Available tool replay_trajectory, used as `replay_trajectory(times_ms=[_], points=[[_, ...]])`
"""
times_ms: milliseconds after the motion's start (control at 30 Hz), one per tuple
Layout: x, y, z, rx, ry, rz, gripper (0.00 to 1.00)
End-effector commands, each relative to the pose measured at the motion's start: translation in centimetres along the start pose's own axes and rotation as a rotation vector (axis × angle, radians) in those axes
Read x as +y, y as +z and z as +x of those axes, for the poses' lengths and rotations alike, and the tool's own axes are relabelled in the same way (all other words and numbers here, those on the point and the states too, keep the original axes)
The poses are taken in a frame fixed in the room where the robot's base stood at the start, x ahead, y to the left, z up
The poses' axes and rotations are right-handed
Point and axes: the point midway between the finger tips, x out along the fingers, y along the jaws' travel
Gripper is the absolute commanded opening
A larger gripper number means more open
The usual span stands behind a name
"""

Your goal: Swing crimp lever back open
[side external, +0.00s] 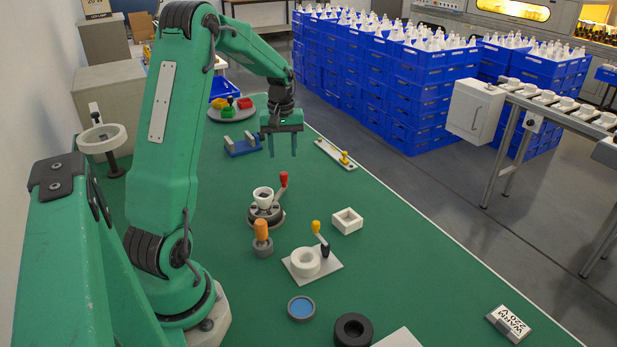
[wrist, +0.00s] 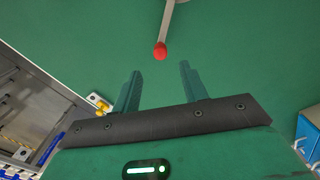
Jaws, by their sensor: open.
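The red-tipped lever (side external: 283,180) stands up at the back right of a dark round fixture (side external: 267,217), which carries a white cup (side external: 262,196). In the wrist view, the lever's red knob (wrist: 160,50) lies just beyond my fingertips, roughly centred between them, with its grey shaft running up out of frame. My gripper (side external: 282,153) is open and empty, pointing down above and behind the lever, apart from it.
An orange-handled tool (side external: 262,232) stands in front of the fixture. A white square box (side external: 347,220) is to its right. A blue clamp-like block (side external: 242,146) sits left of my gripper, and a white strip with a yellow part (side external: 345,157) to its right. Bare green mat (side external: 430,270) lies at right.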

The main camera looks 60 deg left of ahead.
Motion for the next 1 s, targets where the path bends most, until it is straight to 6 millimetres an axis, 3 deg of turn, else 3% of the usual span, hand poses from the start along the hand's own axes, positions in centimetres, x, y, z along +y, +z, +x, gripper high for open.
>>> replay_trajectory(times_ms=[267,800,1000], points=[[0.0,0.0,0.8,-0.001,0.0,0.001,0.43],[0.0,0.1,6.7,-0.002,-0.001,0.002,0.43],[0.0,0.0,7.7,0.0,0.0,0.002,0.43]])
